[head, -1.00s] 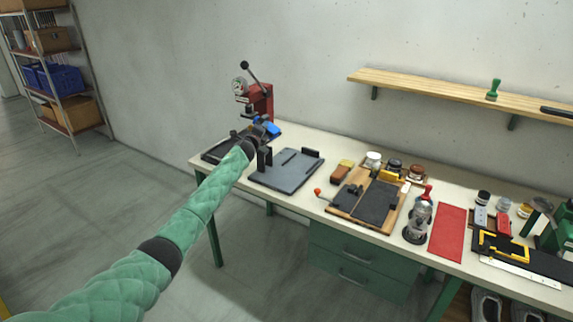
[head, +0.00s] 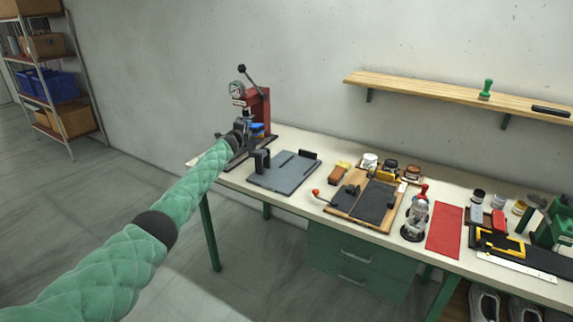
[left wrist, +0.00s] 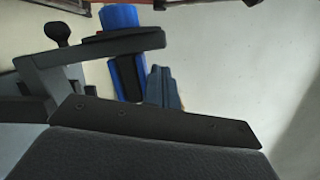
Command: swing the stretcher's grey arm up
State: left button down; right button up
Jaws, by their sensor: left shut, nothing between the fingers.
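My left gripper (head: 246,128) is shut and empty at the far left end of the bench, in front of the red stand. A blue piece (head: 258,129) lies just right of it, partly hidden. In the left wrist view a blue block with a black band (left wrist: 121,55) shows at the top. A grey angled bar (left wrist: 92,48) crosses the upper left, with a black ball knob (left wrist: 58,33) beside it. I cannot tell for sure whether this bar is the stretcher's arm, or whether my fingers touch it. My right gripper is in neither view.
The red stand (head: 261,105) has a dial gauge (head: 237,89) and a raised lever with a black knob (head: 242,69). A grey board with dark brackets (head: 284,172) and a wooden board (head: 352,215) lie to the right. The wall is close behind.

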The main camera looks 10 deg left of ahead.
pick_arm(q)
jog(key=shift+w+a+f+n, duration=0.1)
jog(key=shift+w+a+n, duration=0.05)
jog(key=shift+a+n, duration=0.25)
jog(key=shift+w+a+f+n, duration=0.1)
jog(key=shift+a+n, duration=0.2)
jog(key=shift+a, duration=0.2)
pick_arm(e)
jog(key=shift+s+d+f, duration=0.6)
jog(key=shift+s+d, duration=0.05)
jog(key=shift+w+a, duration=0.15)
